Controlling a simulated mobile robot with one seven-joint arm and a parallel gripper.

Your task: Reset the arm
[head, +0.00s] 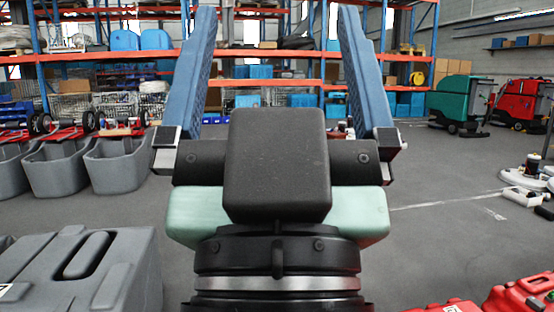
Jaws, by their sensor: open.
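My gripper (270,72) fills the middle of the head view. Its two long blue fingers stand upright and wide apart, with nothing between them, so it is open and empty. Its black body hides part of the floor and the lower shelves behind. It touches nothing that I can see.
A grey tank (125,265) is close at the lower left, and red tanks (525,296) are at the lower right. Several open grey tubs (115,165) stand at left. A green scrubber machine (461,103) and a red one (518,103) stand at right. Storage racks (265,53) cross the back. Floor at right is mostly free.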

